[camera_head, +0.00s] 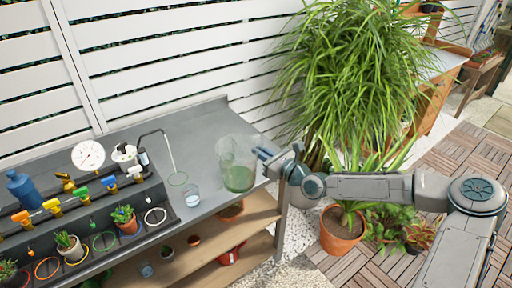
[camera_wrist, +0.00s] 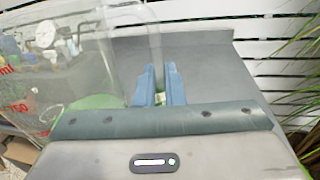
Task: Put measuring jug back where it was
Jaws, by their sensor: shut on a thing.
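The measuring jug (camera_head: 238,178) is clear, with green contents low inside it. It is at the right end of the grey bench (camera_head: 210,110) in the head view. Red markings show on its wall in the wrist view (camera_wrist: 60,85), where it fills the left side. My gripper (camera_head: 264,154) comes in from the right and is shut on the jug at its right side. Its blue fingers (camera_wrist: 160,88) stand close together in the wrist view. The exact grip point is partly hidden, and I cannot tell whether the jug's base touches the bench.
A small clear cup (camera_head: 192,196) stands left of the jug. A dial (camera_head: 88,156), a blue bottle (camera_head: 23,188) and small potted plants line the left. A large leafy plant (camera_head: 350,75) stands right of the bench.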

